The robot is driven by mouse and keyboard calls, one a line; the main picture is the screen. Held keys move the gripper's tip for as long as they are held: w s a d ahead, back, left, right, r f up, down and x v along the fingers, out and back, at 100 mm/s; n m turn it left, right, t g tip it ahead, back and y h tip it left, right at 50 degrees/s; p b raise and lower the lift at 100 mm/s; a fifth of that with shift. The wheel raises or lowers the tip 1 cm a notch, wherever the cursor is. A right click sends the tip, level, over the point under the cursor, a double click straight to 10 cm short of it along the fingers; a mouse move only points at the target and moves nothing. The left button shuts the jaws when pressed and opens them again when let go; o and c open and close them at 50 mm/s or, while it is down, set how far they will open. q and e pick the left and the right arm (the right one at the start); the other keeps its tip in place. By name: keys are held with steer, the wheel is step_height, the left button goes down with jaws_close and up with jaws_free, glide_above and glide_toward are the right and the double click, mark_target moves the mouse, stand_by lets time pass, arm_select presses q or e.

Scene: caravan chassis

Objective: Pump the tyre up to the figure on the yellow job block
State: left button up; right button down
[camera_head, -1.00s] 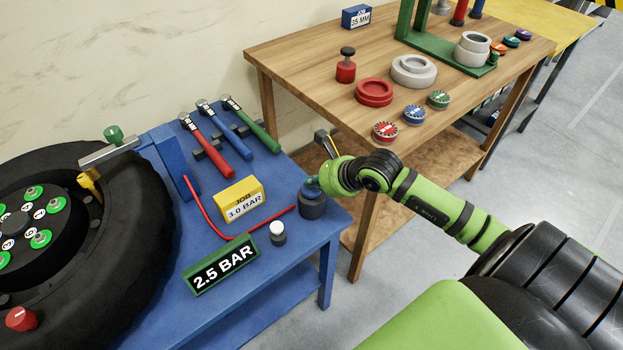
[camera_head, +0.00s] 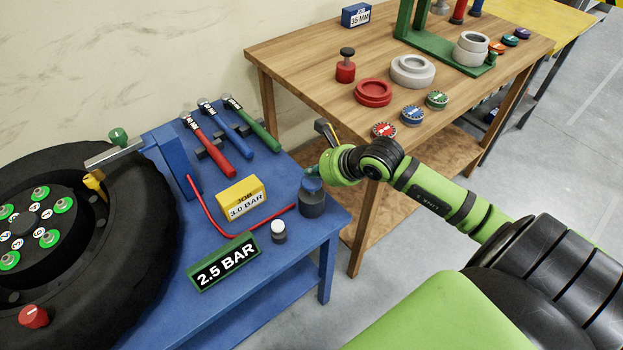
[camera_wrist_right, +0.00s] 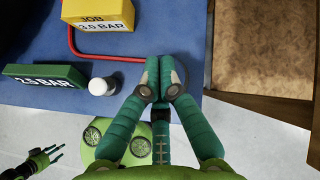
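The tyre (camera_head: 150,215) lies at the left of the blue bench in the head view. The yellow job block (camera_head: 241,199) reads 3.0 BAR. The green-framed display (camera_head: 223,262) reads 2.5 BAR. A dark round pump (camera_head: 312,206) with a blue top stands at the bench's right corner, at the end of a red hose (camera_head: 216,229). My right gripper (camera_head: 312,173) is over the blue top and seems to touch it. In the right wrist view its fingers (camera_wrist_right: 160,73) are together and hide the pump. My left gripper (camera_wrist_right: 50,156) shows small at lower left, fingers apart and empty.
A white-topped button (camera_head: 278,230) stands between display and pump. Red, blue and green hammers (camera_head: 237,127) lie at the bench's back. A blue post (camera_head: 170,165) stands beside the tyre. The wooden table (camera_head: 300,58) with rings and discs is close behind my right arm.

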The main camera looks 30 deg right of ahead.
mark_target(314, 182)
steer(key=shift+r+p, duration=1.55)
steer(key=shift+r, duration=0.9)
